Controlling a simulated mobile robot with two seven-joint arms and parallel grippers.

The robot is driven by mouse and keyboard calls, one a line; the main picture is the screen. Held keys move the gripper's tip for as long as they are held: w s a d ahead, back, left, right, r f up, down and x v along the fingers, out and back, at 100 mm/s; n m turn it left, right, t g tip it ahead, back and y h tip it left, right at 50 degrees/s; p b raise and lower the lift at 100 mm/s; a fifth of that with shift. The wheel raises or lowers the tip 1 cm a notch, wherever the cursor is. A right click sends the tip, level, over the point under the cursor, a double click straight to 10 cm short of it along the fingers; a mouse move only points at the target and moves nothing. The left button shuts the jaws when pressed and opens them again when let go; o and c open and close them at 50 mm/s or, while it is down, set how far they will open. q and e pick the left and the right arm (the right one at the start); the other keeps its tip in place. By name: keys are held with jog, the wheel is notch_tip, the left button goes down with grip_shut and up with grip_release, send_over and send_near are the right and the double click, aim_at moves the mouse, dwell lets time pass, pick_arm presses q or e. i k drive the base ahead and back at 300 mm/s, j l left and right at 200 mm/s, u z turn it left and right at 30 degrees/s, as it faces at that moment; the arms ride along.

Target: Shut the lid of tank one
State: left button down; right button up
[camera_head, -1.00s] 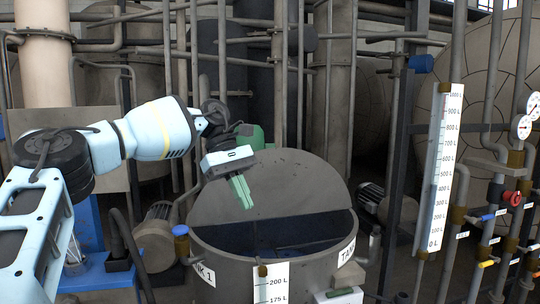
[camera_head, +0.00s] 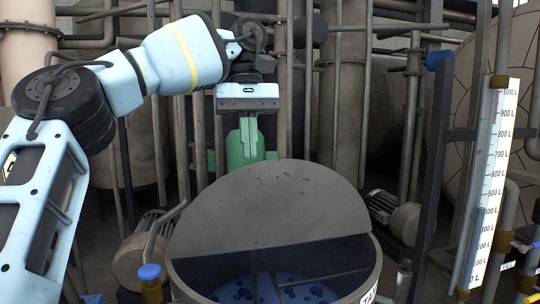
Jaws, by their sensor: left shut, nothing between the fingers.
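The lid (camera_head: 270,205) of the tank is a grey, roughly half-round plate. It stands raised and tilted on the tank (camera_head: 360,272), leaving the front opening uncovered. Dark blue liquid (camera_head: 240,288) shows inside. My right gripper is not in view.
A level scale (camera_head: 494,180) stands at the right beside dark uprights and pipes. Pumps and motors (camera_head: 385,208) sit close behind, with vertical pipes crowding the back.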

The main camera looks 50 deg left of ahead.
aim_at(271, 204)
jog(key=i+j, duration=0.3)
jog(key=j, duration=0.15)
jog(key=i+j, duration=0.3)
jog(key=j, duration=0.15)
jog(key=i+j, duration=0.3)
jog(key=j, duration=0.15)
